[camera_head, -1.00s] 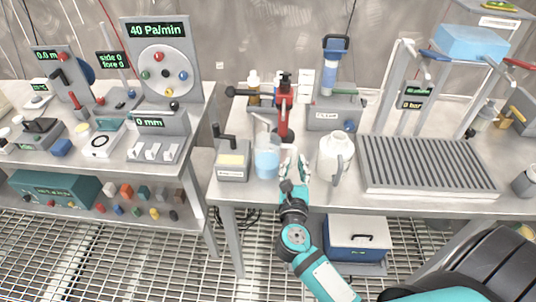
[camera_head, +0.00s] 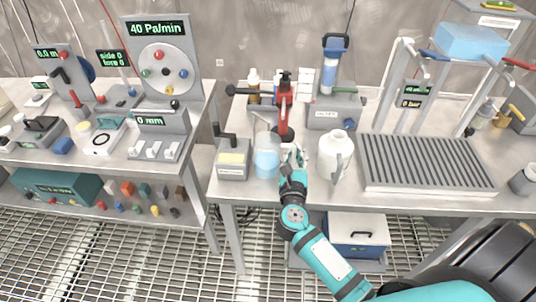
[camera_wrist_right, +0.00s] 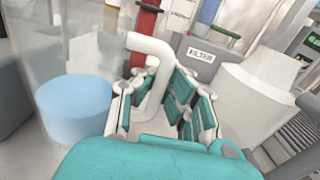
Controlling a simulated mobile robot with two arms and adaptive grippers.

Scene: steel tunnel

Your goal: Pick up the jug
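The clear jug (camera_head: 267,160) with blue liquid stands upright on the right-hand bench, and its white handle is on its right side. In the right wrist view the jug (camera_wrist_right: 78,105) is at the left, its handle bending over and down between my fingers. My right gripper (camera_head: 293,156) is beside the jug at its handle. In the wrist view the gripper (camera_wrist_right: 158,102) is open, with fingers on both sides of the handle and some gap showing. Contact cannot be told. My left gripper is not in view.
A white bottle-shaped jug (camera_head: 334,158) with a handle stands close to the right of my gripper. A grey box (camera_head: 233,160) is left of the clear jug. A slatted grey tray (camera_head: 425,163) is farther right.

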